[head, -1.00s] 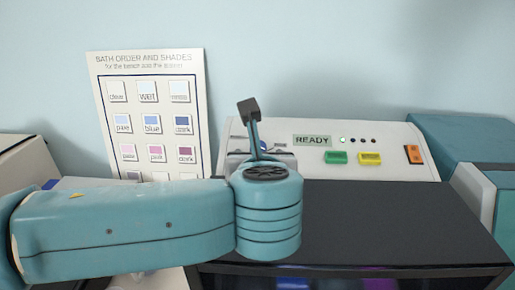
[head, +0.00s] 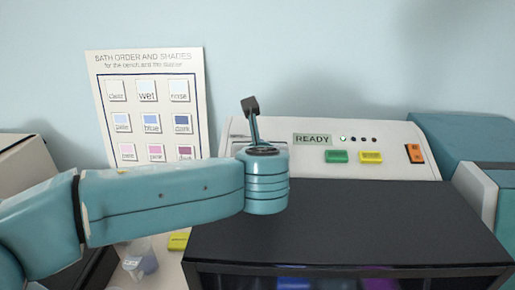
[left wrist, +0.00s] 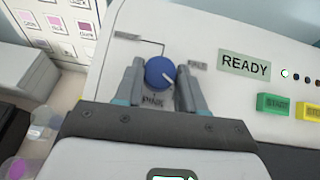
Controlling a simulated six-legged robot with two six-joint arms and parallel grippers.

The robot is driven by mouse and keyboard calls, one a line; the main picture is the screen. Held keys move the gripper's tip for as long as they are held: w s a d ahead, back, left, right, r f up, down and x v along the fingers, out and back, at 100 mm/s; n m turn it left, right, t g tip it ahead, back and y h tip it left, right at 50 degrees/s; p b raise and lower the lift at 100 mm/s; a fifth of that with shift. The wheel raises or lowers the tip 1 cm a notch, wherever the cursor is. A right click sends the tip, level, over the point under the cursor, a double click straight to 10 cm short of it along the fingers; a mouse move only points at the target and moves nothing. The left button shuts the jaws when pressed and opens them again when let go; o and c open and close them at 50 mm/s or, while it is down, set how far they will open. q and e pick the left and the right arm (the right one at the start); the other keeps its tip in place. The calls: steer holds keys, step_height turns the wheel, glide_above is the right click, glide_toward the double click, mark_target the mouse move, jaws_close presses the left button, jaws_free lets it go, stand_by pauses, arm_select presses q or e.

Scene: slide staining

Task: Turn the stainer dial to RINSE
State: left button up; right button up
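The stainer's blue dial (left wrist: 160,73) is in the left wrist view, on the white sloping panel (left wrist: 225,30). Its white pointer mark points to the lower right. Small labels stand around it: one at upper left, one at right and one below (left wrist: 153,100), too blurred to read surely. My left gripper (left wrist: 160,80) is open, with one finger on each side of the dial; narrow gaps seem to show, though contact is hard to tell. In the head view my left wrist (head: 266,185) hides the dial and fingers. My right gripper is not in view.
A READY display (head: 312,139), green button (head: 336,156), yellow button (head: 370,157) and orange switch (head: 414,153) lie right of the dial. The stainer's dark top (head: 350,215) is clear. A shade chart (head: 150,72) stands behind at left; a small clear cup (head: 135,265) is below my arm.

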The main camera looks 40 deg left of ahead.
arm_select(q)
steer(key=shift+d, duration=0.1)
steer(key=shift+n, duration=0.3)
steer(key=shift+w+n+g+y, duration=0.1)
steer(key=shift+n+g+y, duration=0.3)
steer(key=shift+n+y, duration=0.2)
steer(key=n+g, duration=0.1)
steer(key=n, duration=0.1)
steer(key=n+g+y, duration=0.1)
steer(key=n, duration=0.1)
steer(key=n+g+y, duration=0.1)
steer(key=n+g, duration=0.1)
steer(key=shift+w+d, duration=0.2)
steer(key=shift+w, duration=0.05)
steer(key=n+g, duration=0.2)
steer(key=n, duration=0.1)
steer(key=n+g, duration=0.1)
steer(key=shift+w+r+n+g+y, duration=0.15)
steer(key=shift+w+n+g+y, duration=0.15)
steer(key=shift+n+g, duration=0.1)
steer(key=shift+w+a+r+n+g+h, duration=0.1)
steer(key=shift+n+g+h, duration=0.4)
steer(key=shift+n+g, duration=1.25)
steer(key=shift+n, duration=0.35)
steer(key=o, duration=1.1)
steer(key=shift+c, duration=0.2)
